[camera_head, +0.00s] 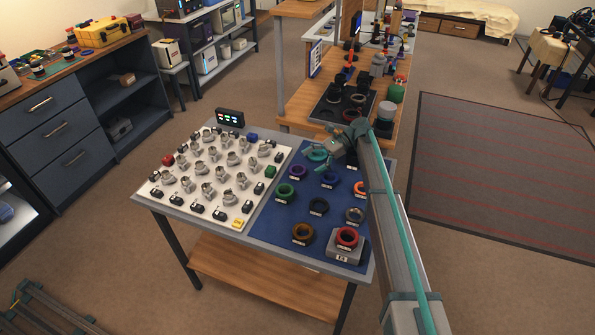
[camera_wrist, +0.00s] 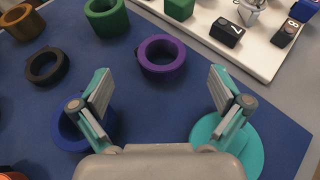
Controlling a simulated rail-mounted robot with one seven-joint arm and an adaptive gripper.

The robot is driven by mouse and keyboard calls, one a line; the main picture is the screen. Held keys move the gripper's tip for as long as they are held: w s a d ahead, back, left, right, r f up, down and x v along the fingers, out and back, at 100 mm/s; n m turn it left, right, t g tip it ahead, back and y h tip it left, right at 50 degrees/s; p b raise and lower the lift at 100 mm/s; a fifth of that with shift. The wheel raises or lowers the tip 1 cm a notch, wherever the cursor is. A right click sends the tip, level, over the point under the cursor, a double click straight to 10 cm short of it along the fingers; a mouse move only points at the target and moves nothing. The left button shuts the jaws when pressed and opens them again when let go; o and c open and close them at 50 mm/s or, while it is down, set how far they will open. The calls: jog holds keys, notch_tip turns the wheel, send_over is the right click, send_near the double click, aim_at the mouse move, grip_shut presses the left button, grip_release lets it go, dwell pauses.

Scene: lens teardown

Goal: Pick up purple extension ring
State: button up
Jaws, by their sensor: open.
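The purple extension ring (camera_head: 298,171) lies on the blue mat (camera_head: 268,222), near the mat's border with the white board. In the wrist view the purple ring (camera_wrist: 147,65) lies flat ahead of my gripper (camera_wrist: 159,85), roughly centred between the fingertips but beyond them. My gripper (camera_head: 325,150) is open and empty, with its teal and grey fingers wide apart. In the head view it is over the far part of the mat, near the teal ring. Nothing covers the purple ring in the wrist view.
In the wrist view, a blue ring (camera_wrist: 64,135) is behind the left finger and a teal ring (camera_wrist: 250,150) behind the right. Green (camera_wrist: 107,20), black (camera_wrist: 47,80) and brown (camera_wrist: 24,32) rings lie to the left. The white board (camera_wrist: 215,30) with labelled blocks borders the mat.

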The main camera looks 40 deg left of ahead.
aim_at(297, 170)
jog(key=shift+p+x, duration=0.7)
jog(key=shift+x, duration=2.65)
jog(key=shift+r, duration=0.1)
jog(key=c, duration=1.3)
